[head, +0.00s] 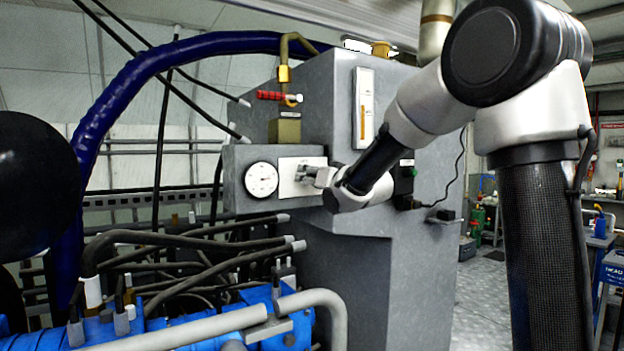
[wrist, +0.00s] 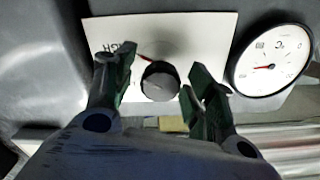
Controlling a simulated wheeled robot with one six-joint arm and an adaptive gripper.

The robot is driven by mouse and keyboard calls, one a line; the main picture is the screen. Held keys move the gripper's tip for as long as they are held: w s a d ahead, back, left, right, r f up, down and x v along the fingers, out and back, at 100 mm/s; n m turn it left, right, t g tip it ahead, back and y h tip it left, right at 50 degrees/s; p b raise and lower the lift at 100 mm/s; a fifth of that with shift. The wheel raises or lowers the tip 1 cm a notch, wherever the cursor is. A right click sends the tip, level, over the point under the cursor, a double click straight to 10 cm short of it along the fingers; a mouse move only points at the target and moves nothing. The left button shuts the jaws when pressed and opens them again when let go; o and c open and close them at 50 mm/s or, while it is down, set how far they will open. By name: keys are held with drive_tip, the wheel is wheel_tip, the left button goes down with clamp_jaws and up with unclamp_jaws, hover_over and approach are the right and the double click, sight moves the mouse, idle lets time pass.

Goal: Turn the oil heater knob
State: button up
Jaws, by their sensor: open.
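The oil heater knob is a dark round knob (wrist: 160,82) on a white label plate (wrist: 200,35), seen in the wrist view. A small red mark shows at its upper left. My gripper (wrist: 150,88) is open, with its two green-padded fingers on either side of the knob and gaps visible between them and it. Whether the fingertips reach the depth of the knob I cannot tell. In the head view my gripper (head: 312,176) is in front of the white plate (head: 290,178), and the knob is hidden behind it.
A round temperature gauge (head: 262,180) sits left of the plate; it is at the right in the wrist view (wrist: 270,62). A red-handled valve (head: 272,96) is above. Hoses (head: 200,250) and a blue machine (head: 190,325) lie below. A sight gauge (head: 364,108) is on the grey tank.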

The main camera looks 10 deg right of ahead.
drive_tip(key=shift+c, duration=0.3)
drive_tip(key=c, duration=1)
